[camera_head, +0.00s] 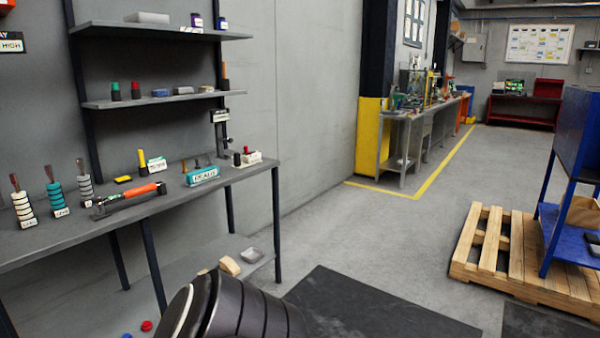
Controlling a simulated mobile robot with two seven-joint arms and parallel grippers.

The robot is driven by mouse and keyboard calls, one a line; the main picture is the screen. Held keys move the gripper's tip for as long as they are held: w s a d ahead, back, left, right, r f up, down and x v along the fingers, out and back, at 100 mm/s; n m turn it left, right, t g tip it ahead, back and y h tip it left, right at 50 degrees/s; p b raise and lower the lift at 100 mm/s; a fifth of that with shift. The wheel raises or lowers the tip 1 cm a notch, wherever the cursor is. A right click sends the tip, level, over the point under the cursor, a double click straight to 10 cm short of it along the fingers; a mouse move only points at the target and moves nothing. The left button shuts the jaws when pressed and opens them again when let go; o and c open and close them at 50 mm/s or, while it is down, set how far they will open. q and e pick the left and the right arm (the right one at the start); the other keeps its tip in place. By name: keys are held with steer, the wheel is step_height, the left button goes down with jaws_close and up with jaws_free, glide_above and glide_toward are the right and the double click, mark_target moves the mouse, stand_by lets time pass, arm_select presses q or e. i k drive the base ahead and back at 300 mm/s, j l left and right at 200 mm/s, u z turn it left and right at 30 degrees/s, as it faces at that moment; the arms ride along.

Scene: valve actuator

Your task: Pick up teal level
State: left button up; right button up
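A teal bar-shaped thing with a white lettered label (203,177) lies on the grey workbench near its right end, and it looks like the teal level. Nothing holds it. A teal ringed stack with a brown handle (55,195) stands upright farther left on the same bench. Neither of my grippers shows. A dark ribbed part, which looks like my own arm, fills the bottom centre, well below and in front of the bench.
The grey workbench (130,219) also bears an orange-handled tool (138,195), ringed stacks and small blocks. A shelf (160,99) hangs above. A wooden pallet (525,265) and blue rack (565,190) stand right. The floor between is clear, with a dark mat (370,308).

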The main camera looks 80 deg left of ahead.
mark_target(195, 178)
steer(key=u, duration=3.2)
steer(key=i+l+u, duration=0.3)
steer(key=i+l, duration=0.55)
steer(key=i, duration=0.35)
steer(key=i+l+u, duration=0.25)
steer(key=i+l, duration=0.85)
